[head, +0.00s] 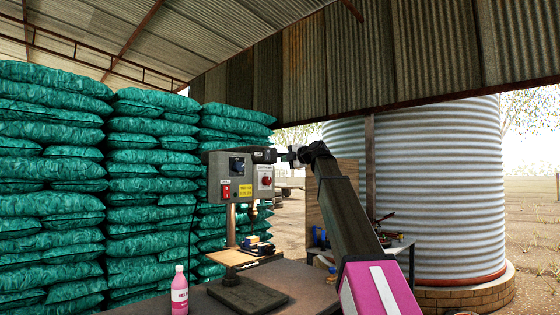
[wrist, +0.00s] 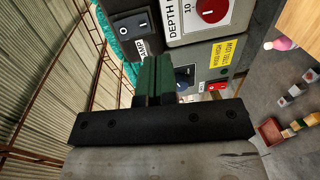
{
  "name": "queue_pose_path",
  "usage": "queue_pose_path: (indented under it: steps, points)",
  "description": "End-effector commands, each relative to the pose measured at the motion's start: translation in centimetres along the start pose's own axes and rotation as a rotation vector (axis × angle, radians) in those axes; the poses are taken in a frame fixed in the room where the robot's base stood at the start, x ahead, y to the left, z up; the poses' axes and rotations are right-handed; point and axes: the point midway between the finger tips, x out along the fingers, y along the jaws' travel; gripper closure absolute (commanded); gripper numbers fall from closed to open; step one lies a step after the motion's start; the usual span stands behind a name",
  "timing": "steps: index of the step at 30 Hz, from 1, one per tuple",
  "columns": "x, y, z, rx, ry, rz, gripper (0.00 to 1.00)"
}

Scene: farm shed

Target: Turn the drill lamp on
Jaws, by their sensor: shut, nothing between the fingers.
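The drill press has a grey control box (head: 217,170) on a post in the head view. Its front carries a red switch (head: 226,191), a dark dial unit and a yellow label. A depth plate with a red knob (head: 266,182) is at its right; the knob also shows in the wrist view (wrist: 211,10). No lit lamp is discernible.
A pink bottle (head: 180,291) stands at the bench's front left. A battery-like tool (head: 262,247) lies by the drill's table. Teal sacks (head: 60,170) are stacked behind, and a corrugated tank (head: 445,180) is at right. The front right of the bench is mostly clear.

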Motion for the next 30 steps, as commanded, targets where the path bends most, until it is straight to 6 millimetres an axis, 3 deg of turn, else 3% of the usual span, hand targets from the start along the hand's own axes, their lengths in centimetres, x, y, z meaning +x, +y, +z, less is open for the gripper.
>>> queue_pose_path:
  steps: [3,9,30]
  points:
    - [-2.6,-0.8,-0.1,-0.001,-0.003,0.000,1.00]
    - [-4.8,-1.3,-0.1,-0.001,-0.001,0.000,1.00]
    - [-5.0,-1.3,0.0,0.000,0.000,0.000,1.00]
